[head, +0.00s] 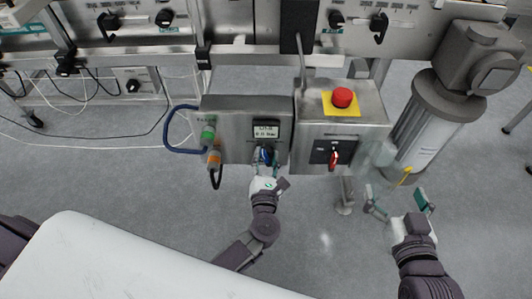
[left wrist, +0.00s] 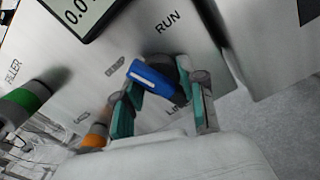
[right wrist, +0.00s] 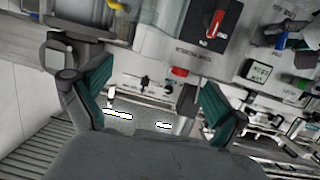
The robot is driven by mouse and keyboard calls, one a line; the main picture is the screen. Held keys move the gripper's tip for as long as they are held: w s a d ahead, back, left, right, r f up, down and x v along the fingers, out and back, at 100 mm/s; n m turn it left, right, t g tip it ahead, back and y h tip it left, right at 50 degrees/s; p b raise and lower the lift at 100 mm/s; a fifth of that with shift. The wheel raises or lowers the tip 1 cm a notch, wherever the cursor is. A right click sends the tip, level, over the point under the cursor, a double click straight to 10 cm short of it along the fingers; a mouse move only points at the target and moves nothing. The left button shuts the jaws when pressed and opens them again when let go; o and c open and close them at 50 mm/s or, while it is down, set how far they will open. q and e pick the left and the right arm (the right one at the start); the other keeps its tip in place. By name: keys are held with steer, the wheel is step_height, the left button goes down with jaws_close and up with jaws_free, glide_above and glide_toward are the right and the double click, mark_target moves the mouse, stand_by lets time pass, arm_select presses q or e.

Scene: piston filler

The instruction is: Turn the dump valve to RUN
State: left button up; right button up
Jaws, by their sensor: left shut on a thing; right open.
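The dump valve has a blue lever handle on a dark hub, low on the grey control box's front. It shows below the display in the head view (head: 266,154) and close up in the left wrist view (left wrist: 152,78). There the blue end points left towards a blurred label, and the RUN label (left wrist: 167,22) is above the hub. My left gripper (head: 265,167) is at the handle, its fingers on both sides of it in the left wrist view (left wrist: 162,95), shut on it. My right gripper (head: 398,204) is open and empty, away to the right.
The control box (head: 235,103) carries a display (head: 266,131), a green connector (head: 208,132) and an orange connector (head: 214,157). Beside it stands a box with a red emergency button (head: 342,97) and a red switch (head: 333,157). A grey cylinder (head: 425,130) stands at right.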

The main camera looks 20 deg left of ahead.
arm_select(q)
steer(key=m+p, duration=0.2)
steer(key=m, duration=0.1)
steer(key=shift+m, duration=0.4)
steer(key=m+p, duration=0.2)
steer(key=m, duration=0.1)
steer(key=shift+m, duration=0.8)
steer(key=m+p, duration=0.2)
steer(key=m, duration=0.1)
steer(key=shift+f+m, duration=0.1)
steer(key=shift+m, duration=0.6)
arm_select(e)
steer(key=s+d+f+g+h, duration=0.3)
steer(key=s+d+f+g, duration=0.2)
steer(key=s+f+g, duration=0.6)
steer(key=shift+s+d+m, duration=0.2)
steer(key=shift+s+m, duration=0.1)
steer(key=shift+s, duration=1.35)
arm_select(q)
steer(key=o, duration=1.1)
steer(key=shift+o, duration=0.2)
